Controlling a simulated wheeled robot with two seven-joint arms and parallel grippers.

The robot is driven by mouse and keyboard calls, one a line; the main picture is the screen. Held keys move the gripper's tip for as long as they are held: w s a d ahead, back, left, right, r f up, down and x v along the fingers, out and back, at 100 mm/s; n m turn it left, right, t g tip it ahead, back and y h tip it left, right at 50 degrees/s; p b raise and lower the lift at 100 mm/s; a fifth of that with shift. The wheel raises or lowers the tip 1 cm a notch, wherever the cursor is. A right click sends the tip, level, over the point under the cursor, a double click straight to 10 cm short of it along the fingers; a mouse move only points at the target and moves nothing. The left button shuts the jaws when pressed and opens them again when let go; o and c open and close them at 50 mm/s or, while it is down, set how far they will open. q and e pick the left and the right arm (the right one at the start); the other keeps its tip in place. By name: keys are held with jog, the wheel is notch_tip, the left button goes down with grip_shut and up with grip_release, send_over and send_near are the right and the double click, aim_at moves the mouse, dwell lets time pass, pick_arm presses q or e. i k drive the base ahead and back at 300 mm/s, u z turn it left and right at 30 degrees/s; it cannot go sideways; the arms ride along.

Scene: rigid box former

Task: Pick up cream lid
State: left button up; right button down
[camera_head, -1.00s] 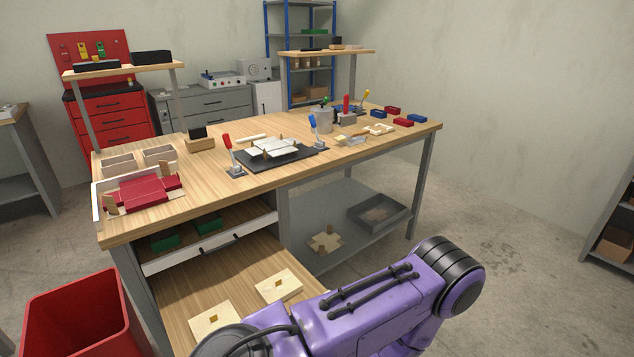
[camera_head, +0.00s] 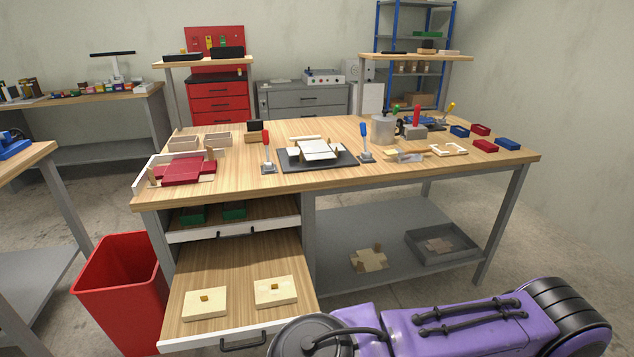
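Two cream lids lie flat in the open lower drawer (camera_head: 235,322) of the workbench. The left cream lid (camera_head: 190,306) and the right cream lid (camera_head: 283,294) each have a small brown knob on top. They lie apart, with bare drawer floor around them. One of my purple arms crosses the lower right of the head view, in front of the bench. Neither gripper shows in the view.
A red bin (camera_head: 118,290) stands left of the drawer. The upper drawer (camera_head: 180,234) with green items is partly open above the lids. The workbench top (camera_head: 220,180) holds a fixture, red card pieces and small bins. A lower shelf (camera_head: 340,292) is at right.

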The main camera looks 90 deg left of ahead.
aim_at(280, 291)
jog(key=u, duration=2.8)
jog(key=i, duration=0.5)
